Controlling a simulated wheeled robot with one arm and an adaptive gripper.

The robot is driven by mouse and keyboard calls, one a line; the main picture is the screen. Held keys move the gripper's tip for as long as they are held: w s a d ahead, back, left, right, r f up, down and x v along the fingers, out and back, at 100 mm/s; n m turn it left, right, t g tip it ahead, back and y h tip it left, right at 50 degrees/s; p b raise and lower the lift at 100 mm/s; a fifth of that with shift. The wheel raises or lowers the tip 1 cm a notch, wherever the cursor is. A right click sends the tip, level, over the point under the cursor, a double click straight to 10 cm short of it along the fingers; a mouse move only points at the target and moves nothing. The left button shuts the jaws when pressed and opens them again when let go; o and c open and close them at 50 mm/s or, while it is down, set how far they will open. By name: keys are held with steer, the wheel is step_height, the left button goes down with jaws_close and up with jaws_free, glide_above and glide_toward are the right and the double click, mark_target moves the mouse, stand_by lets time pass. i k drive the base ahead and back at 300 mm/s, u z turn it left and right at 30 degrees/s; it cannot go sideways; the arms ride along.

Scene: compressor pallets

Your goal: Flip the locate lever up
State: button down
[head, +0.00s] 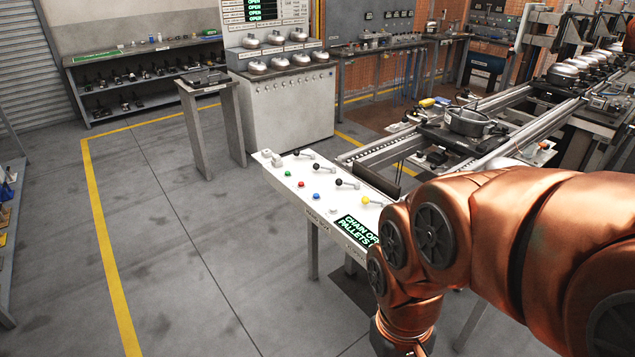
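A white control panel (277,187) stands in the middle of the view. I cannot read which one is the locate lever. My copper arm covers the panel's right end and may hide more controls. The arm's wrist runs off the bottom edge, so my gripper's fingers are out of view.
Green (287,174), red (301,184) and blue (316,196) buttons line the panel's near side, beside a lit display (357,229). Floor to the left is clear.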

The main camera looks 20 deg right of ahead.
mark_target(365, 200)
steer(key=u, duration=0.2)
steer(key=i, duration=1.3)
steer(key=z, duration=0.5)
